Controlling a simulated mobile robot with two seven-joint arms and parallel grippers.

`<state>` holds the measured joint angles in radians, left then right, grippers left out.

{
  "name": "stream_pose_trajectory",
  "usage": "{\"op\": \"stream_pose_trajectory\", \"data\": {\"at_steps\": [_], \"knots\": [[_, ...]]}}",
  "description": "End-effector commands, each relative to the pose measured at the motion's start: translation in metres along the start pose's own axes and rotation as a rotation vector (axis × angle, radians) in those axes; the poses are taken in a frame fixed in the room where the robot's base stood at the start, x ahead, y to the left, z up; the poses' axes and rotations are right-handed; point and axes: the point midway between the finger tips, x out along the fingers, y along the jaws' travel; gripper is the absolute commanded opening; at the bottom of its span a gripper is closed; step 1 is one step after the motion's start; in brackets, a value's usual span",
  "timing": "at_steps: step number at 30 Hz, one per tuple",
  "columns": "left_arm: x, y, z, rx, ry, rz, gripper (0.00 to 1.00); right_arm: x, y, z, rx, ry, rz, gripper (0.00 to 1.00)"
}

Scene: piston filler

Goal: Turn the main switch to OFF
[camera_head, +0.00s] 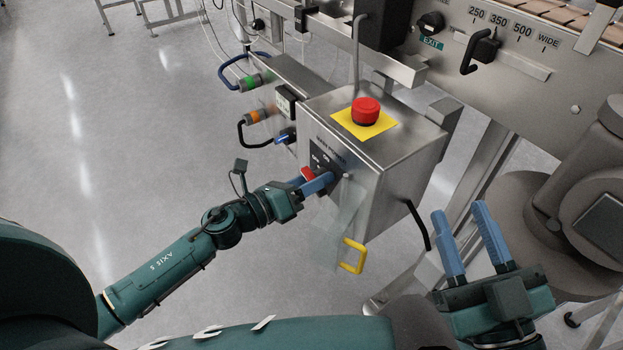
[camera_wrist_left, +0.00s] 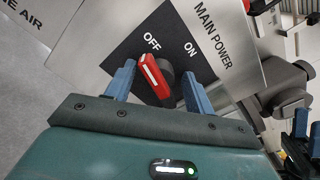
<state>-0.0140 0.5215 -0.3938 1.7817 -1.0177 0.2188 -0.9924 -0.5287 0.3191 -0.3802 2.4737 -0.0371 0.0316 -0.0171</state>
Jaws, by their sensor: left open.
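In the head view the switch (camera_head: 308,174) shows on the side of a steel box, partly hidden. My left gripper (camera_head: 320,183) is at the plate, open, with its blue fingers on either side of the handle in the left wrist view (camera_wrist_left: 160,83); contact cannot be told. My right gripper (camera_head: 468,232) is open and empty, right of the box.
A clear flap (camera_head: 346,222) with a yellow handle (camera_head: 353,257) hangs at the box's lower edge. A red emergency button (camera_head: 366,110) tops the box (camera_head: 408,143). Hoses and valves (camera_head: 258,116) lie left of it.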

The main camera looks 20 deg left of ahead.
Motion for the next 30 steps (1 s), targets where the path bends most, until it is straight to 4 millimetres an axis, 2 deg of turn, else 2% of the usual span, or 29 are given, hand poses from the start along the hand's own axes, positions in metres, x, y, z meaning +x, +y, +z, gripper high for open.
{"op": "stream_pose_trajectory", "data": {"at_steps": [2,17,21,24,30], "knots": [[0.0,0.0,0.0,0.0,0.0,0.0,0.51,0.0,0.0,0.0,0.0,0.001,0.0,0.36],[0.0,0.0,0.0,0.0,0.0,0.0,0.1,0.0,0.0,0.0,0.0,0.0,-0.001,0.36],[0.0,-0.001,0.002,-0.049,0.0,0.001,0.09,0.002,0.0,-0.005,0.004,-0.006,-0.002,0.36],[0.0,-0.002,0.004,-0.169,-0.001,0.002,0.09,-0.009,-0.007,0.009,0.054,-0.097,0.007,0.36],[0.0,0.001,0.001,-0.254,-0.001,0.0,0.09,-0.011,-0.007,0.014,0.051,-0.114,0.012,0.36]]}}
